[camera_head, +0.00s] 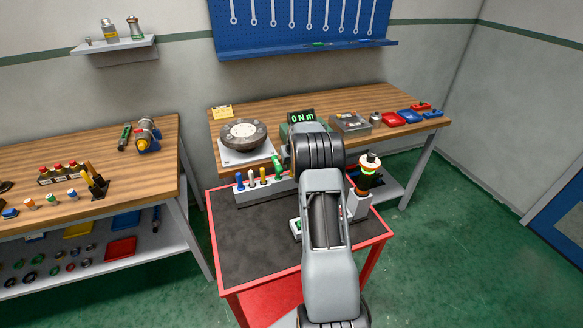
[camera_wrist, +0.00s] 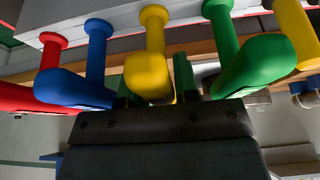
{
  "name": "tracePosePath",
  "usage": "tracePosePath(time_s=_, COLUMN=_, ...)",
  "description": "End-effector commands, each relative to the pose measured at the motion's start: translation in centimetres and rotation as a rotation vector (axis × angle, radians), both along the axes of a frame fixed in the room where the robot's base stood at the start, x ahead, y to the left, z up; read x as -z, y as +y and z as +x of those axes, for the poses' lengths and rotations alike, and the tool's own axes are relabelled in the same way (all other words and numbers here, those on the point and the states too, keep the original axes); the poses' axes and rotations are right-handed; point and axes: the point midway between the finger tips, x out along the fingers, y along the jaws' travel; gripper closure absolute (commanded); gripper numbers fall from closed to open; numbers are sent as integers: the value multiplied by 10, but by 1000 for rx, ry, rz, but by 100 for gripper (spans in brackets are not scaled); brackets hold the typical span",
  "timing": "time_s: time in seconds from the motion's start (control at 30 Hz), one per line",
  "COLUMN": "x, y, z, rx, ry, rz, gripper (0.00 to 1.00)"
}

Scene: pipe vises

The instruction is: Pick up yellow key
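In the wrist view a yellow key (camera_wrist: 148,72) with a rounded handle stands at the middle, its stem running up to a light grey holder (camera_wrist: 120,18). My gripper (camera_wrist: 153,88) is at this key, with its dark fingers apart on either side of the handle. Whether they touch it is unclear. A blue key (camera_wrist: 75,82) and part of a red one are to the left. A green key (camera_wrist: 250,65) and another yellow piece (camera_wrist: 298,30) are to the right. In the head view a yellow key (camera_head: 263,175) stands in a grey rack; my arm hides my gripper.
The rack stands on a red cart (camera_head: 240,237) with a dark top, clear at front left. A green key (camera_head: 278,168) is beside the yellow one. A round device (camera_head: 243,134) and a grey box (camera_head: 350,123) stand on the back bench. A black and orange tool (camera_head: 367,170) stands right of my arm.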

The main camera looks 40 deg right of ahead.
Motion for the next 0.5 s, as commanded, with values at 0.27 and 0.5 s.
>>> tracePosePath(time_s=0.27, x=0, y=0, z=0, rx=0, ry=0, rz=0, gripper=98)
tracePosePath(time_s=0.5, x=-1, y=0, z=0, rx=0, ry=-1, rz=0, gripper=100)
